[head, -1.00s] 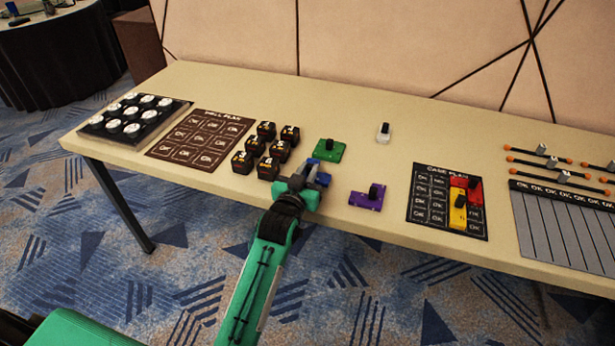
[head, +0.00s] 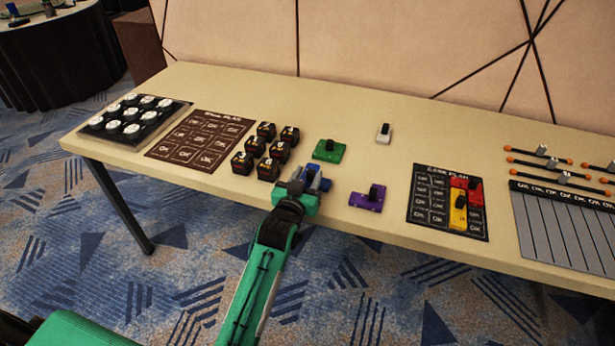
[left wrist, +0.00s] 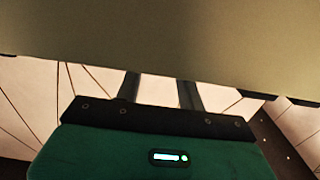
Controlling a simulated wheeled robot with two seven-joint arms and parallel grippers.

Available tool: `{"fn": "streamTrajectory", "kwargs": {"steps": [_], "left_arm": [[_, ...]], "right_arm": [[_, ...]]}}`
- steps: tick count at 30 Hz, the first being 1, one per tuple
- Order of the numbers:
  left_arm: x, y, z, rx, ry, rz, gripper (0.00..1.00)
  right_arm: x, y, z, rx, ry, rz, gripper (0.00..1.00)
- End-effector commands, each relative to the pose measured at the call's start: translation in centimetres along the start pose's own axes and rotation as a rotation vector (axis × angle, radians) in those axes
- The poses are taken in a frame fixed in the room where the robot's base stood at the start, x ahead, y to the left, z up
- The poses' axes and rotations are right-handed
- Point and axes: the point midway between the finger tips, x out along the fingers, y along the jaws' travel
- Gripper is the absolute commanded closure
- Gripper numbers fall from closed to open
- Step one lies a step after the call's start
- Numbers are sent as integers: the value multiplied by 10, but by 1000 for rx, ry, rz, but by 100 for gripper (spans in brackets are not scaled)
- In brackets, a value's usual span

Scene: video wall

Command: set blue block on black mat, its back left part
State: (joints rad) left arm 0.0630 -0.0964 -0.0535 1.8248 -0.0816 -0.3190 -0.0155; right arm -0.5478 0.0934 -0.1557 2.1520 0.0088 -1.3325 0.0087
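The blue block (head: 324,184) is at the tip of my left gripper (head: 307,181), between the black cubes and the purple block; the gripper hides much of it. The left gripper appears shut on it, near the table's front edge. In the left wrist view two dark fingers stand apart, their tips hidden behind a tan surface. The black mat (head: 422,217), headed CASE PLAN, lies to the right with printed OK cells. A red block (head: 474,184) and a yellow block (head: 458,218) occupy its right side; its back left part is bare. My right gripper is not in view.
A purple block (head: 366,202) lies between my left gripper and the mat. A green block (head: 329,151) and a white block (head: 384,134) are farther back. Black cubes (head: 241,163) and a brown mat (head: 160,150) are left. A grey slatted panel (head: 560,225) is right.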

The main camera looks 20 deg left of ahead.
Motion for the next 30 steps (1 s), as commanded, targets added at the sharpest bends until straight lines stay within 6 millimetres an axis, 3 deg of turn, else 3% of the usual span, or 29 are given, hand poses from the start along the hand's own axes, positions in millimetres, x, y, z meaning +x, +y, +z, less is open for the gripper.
{"fn": "streamTrajectory", "kwargs": {"steps": [18,27,30], "left_arm": [[-102,0,1,1,-3,0,61],[-116,0,1,0,-2,0,61],[-119,1,10,2,-36,4,61]], "right_arm": [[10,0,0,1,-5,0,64],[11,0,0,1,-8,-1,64],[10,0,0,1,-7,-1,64]]}}
